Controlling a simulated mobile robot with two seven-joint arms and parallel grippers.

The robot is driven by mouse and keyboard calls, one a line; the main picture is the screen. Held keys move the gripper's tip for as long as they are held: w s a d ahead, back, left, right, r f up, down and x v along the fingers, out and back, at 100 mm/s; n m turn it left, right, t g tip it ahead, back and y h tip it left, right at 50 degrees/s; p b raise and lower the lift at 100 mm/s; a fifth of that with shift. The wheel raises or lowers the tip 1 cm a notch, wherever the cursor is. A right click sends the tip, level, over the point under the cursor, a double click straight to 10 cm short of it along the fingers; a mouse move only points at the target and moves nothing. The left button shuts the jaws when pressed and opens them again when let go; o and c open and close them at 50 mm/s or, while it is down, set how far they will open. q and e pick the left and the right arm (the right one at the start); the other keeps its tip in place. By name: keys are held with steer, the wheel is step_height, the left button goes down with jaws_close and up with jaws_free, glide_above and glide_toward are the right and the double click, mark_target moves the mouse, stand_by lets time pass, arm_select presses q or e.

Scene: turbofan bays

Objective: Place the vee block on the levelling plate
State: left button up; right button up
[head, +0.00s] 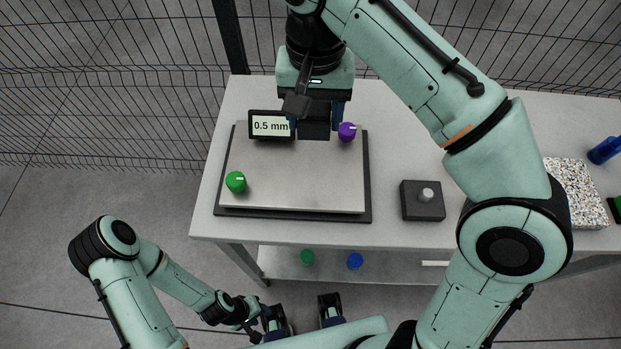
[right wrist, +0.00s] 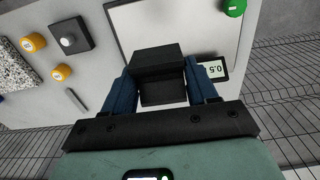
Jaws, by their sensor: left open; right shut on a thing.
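The levelling plate (head: 290,185) is a grey plate on a dark base on the table, with a green knob (head: 236,181) at its front left and a purple knob (head: 347,131) at its back right. A display reading 0.5 mm (head: 270,126) stands at its back edge. My right gripper (head: 317,124) is shut on the dark vee block (right wrist: 160,72), over the plate's back edge. Its blue fingers grip the block from both sides in the right wrist view. I cannot tell whether the block touches the plate. My left gripper (head: 303,316) is open and empty, low in front of the table.
A black box with a grey knob (head: 423,201) stands right of the plate. A speckled block (head: 577,192) and a blue item (head: 604,150) are further right. Yellow round things (right wrist: 62,73) show in the right wrist view. Mesh fencing stands behind the table. Most of the plate is clear.

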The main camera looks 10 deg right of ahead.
steer(key=b, duration=0.5)
glide_above(314, 184)
step_height(314, 184, down, 14)
steer(key=shift+r, duration=0.1)
arm_select(q)
steer(key=shift+s+f+b, duration=0.2)
steer(key=shift+f, duration=1.3)
steer(key=shift+s+f+b, duration=0.2)
steer(key=shift+f, duration=1.25)
arm_select(e)
steer(key=shift+f, duration=2.65)
steer(key=o, duration=1.5)
steer(key=shift+f, duration=0.15)
steer(key=shift+c, duration=0.2)
arm_select(q)
steer(key=shift+f, duration=0.1)
step_height(314, 184, up, 3)
steer(key=p, duration=0.3)
steer(key=shift+s, duration=0.1)
arm_select(e)
step_height(314, 184, up, 12)
steer(key=shift+r, duration=0.2)
arm_select(q)
steer(key=shift+s, duration=0.1)
arm_select(e)
steer(key=shift+f, duration=0.1)
